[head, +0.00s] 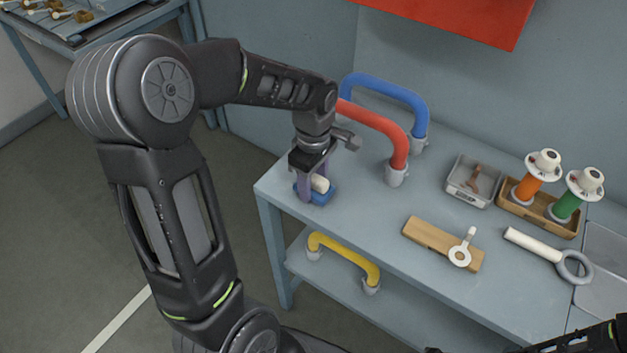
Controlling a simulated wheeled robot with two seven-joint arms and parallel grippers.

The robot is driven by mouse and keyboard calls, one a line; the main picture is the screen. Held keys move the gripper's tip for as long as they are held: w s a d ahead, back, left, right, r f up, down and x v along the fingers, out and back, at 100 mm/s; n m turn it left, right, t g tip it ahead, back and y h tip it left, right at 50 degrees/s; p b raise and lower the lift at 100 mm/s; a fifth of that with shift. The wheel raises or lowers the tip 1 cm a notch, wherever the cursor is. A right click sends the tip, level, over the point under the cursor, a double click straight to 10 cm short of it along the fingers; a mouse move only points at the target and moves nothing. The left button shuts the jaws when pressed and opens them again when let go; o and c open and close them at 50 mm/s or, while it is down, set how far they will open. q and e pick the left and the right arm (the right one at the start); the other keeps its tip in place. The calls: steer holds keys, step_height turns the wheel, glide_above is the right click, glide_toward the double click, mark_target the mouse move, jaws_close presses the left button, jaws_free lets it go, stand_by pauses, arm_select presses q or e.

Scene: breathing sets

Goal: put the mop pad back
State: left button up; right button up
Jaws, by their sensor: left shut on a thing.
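My left gripper (316,184) points down at the left end of the grey-blue workbench. Its fingers are shut on a small piece with a cream roll-shaped top (320,183) and a flat blue base (318,197). This looks like the mop pad, though the fingers hide part of it. The blue base is at or just above the bench top; I cannot tell whether it touches. Only dark parts of my right arm show at the lower right edge, and its fingertips are not seen.
Red (392,132) and blue (395,92) arched handles stand behind my left gripper. A yellow handle (345,258) is on the lower shelf. A grey tray (458,196), wooden holder (568,231) with orange and green pieces, wooden block (425,236) and white-handled ring (535,243) occupy the right side.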

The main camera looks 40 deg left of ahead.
arm_select(q)
steer(key=shift+f, duration=0.15)
steer(key=o, duration=1.3)
step_height(320, 180, up, 12)
steer(key=shift+r, duration=0.2)
